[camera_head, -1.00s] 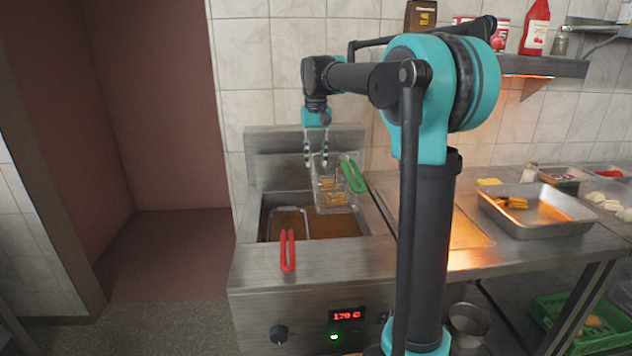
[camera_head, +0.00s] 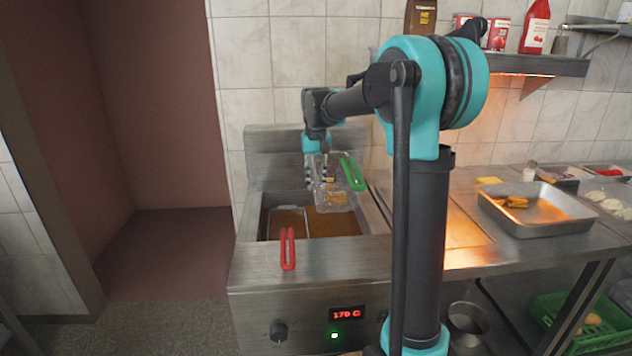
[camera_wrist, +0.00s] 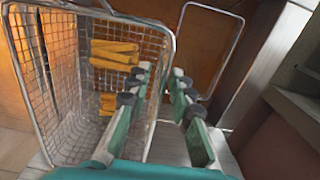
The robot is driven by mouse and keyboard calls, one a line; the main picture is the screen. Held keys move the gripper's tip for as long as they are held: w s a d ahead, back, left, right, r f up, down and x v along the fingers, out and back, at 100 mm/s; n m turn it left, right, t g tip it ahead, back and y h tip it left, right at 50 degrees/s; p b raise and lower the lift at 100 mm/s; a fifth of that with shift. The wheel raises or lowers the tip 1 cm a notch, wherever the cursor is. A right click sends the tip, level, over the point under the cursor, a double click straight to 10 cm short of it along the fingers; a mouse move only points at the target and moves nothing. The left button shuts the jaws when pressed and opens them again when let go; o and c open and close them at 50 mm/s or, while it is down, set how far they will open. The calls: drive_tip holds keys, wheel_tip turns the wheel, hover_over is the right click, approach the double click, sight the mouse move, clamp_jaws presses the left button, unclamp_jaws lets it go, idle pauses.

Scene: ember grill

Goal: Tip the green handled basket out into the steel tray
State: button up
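The green handled basket (camera_head: 322,199) is a wire mesh basket held tilted above the fryer, its green handle (camera_head: 353,173) pointing up to the right. Several golden fries show inside it in the wrist view, against the mesh of the basket (camera_wrist: 62,85). My gripper (camera_head: 318,172) is at the basket's left rim.
The fryer vat (camera_head: 262,222) holds a second basket with a red handle (camera_head: 288,249) over the front edge. A shelf (camera_head: 535,65) with bottles and cans hangs above the counter. My arm stands between the fryer and the tray. A green crate (camera_head: 565,335) is below.

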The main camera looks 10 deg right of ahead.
clamp_jaws()
drive_tip(key=shift+o, duration=1.5)
unclamp_jaws()
drive_tip(key=shift+r, duration=0.1)
